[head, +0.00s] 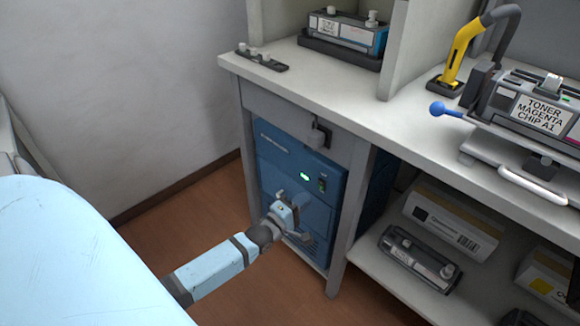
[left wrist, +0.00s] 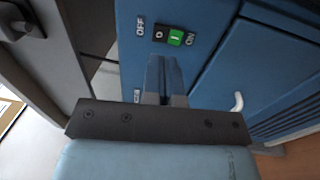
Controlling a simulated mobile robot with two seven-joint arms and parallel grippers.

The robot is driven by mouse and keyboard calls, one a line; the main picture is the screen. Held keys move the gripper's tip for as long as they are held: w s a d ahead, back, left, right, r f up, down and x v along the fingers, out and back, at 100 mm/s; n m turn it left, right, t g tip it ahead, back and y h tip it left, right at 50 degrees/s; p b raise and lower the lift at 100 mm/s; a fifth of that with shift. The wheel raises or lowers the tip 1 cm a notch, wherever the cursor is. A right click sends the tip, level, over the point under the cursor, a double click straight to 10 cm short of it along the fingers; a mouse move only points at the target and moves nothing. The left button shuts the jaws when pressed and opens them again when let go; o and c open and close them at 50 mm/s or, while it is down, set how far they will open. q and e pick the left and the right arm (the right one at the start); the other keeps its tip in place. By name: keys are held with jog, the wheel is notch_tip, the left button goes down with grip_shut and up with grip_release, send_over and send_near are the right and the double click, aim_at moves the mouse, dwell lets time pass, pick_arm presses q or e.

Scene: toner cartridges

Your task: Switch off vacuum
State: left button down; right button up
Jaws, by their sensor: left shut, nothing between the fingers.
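The vacuum (head: 276,158) is a blue box in the bay under the bench, with a lit green light (head: 304,176) on its front. Its rocker switch (head: 322,184) is small, right of the light. In the left wrist view the switch (left wrist: 168,36) has a black O half beside the OFF label and a green I half beside the ON label. Which half is pressed in is hard to tell. My left gripper (head: 297,208) is shut and empty in front of the vacuum, below the switch. Its fingertips (left wrist: 165,62) point toward the switch. My right gripper is not in view.
The bench top (head: 300,62) overhangs the vacuum, and a bench leg (head: 352,215) stands right of it. A grey fitting (head: 319,135) hangs above the vacuum. The lower shelf (head: 385,280) holds a cartridge (head: 420,260) and boxes. The floor (head: 190,225) to the left is clear.

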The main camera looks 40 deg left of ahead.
aim_at(322, 184)
pick_arm(q)
jog(key=w, duration=0.2)
jog(key=w+b, duration=0.1)
jog(key=w, duration=0.1)
jog(key=shift+w+d+r, duration=0.15)
jog(key=shift+w+d, duration=0.05)
jog(key=shift+w+r+b, duration=0.15)
jog(key=shift+w+b, duration=0.25)
jog(key=shift+w, duration=0.2)
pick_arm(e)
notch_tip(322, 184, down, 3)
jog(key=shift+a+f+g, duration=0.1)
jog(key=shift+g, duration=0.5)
